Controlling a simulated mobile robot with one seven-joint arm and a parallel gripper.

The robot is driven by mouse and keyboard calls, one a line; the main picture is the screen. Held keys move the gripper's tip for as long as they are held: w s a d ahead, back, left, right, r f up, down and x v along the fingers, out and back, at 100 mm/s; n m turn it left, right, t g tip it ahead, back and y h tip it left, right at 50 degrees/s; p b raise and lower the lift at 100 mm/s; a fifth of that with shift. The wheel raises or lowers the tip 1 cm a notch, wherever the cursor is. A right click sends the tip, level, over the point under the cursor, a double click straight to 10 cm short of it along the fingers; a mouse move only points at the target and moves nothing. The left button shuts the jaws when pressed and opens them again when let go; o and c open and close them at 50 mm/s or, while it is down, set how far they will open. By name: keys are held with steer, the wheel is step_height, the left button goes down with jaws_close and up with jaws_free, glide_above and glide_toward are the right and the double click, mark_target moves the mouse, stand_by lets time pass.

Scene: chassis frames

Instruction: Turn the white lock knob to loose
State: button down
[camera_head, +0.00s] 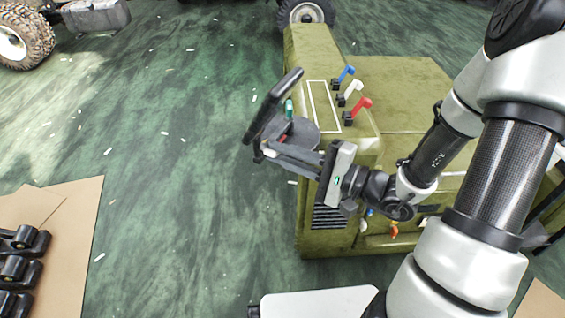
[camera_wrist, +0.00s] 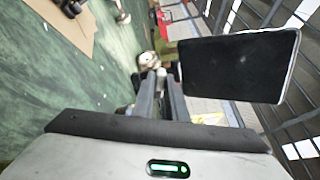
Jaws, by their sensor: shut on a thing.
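My gripper (camera_head: 268,151) reaches left from the wrist to the steering column of the olive green machine (camera_head: 400,85), just below the black steering wheel (camera_head: 268,108). In the wrist view, my gripper's fingers (camera_wrist: 158,80) run close together toward a pale round knob (camera_wrist: 149,60) at their tips. It looks like the white lock knob, and the jaws are shut on it. A dark grey round part (camera_head: 304,133) lies directly behind the fingers.
Blue (camera_head: 346,72), white (camera_head: 353,89) and red (camera_head: 361,104) levers stand on the machine's top, right of the wheel. A teal knob (camera_head: 289,109) sits near the wheel. Cardboard (camera_head: 75,220) with black parts lies at the left. The green floor between is open.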

steer(key=shift+f+n+b, duration=0.15)
steer(key=shift+n+b, duration=1.25)
steer(key=shift+n, duration=0.6)
steer(key=c, duration=1.8)
jaws_free()
steer(key=shift+o, duration=0.2)
steer(key=p+v, duration=0.2)
steer(key=v, duration=1.5)
steer(key=shift+d, duration=0.2)
steer(key=shift+s+a, duration=0.1)
